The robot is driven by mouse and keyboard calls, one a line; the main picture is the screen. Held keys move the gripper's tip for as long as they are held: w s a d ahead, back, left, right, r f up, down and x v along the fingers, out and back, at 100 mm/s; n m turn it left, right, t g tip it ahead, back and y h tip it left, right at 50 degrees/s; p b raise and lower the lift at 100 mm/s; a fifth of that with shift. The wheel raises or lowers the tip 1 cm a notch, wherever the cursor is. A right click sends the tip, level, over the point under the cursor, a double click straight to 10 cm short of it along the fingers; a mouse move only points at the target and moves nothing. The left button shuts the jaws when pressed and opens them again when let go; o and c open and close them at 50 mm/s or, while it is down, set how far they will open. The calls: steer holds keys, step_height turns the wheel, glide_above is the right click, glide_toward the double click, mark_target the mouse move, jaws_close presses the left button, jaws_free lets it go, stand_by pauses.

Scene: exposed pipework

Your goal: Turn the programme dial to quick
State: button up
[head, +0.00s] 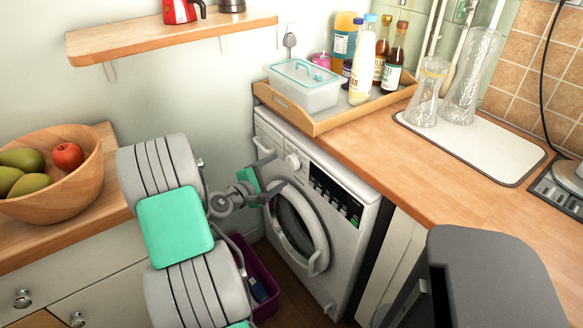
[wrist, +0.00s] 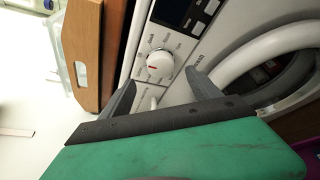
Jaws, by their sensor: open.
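The white programme dial (head: 292,160) sits on the front panel of the white washing machine (head: 345,255), left of its dark display. In the wrist view the round dial (wrist: 160,64) shows a red mark on its face. My gripper (head: 280,170) is open and empty in front of the panel, close to the dial. In the wrist view its two grey fingers (wrist: 159,80) are spread, with the dial just beyond and between their tips. I see no contact with it.
The machine's round door and handle (head: 318,262) are just below the panel. A wooden tray (head: 318,127) with a box and several bottles stands on the worktop above. A purple bin (head: 268,307) is on the floor below. A fruit bowl (head: 72,195) is at the left.

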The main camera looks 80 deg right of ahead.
mark_target(291, 164)
steer(key=x, duration=0.7)
steer(key=c, duration=1.4)
steer(key=shift+a, duration=0.15)
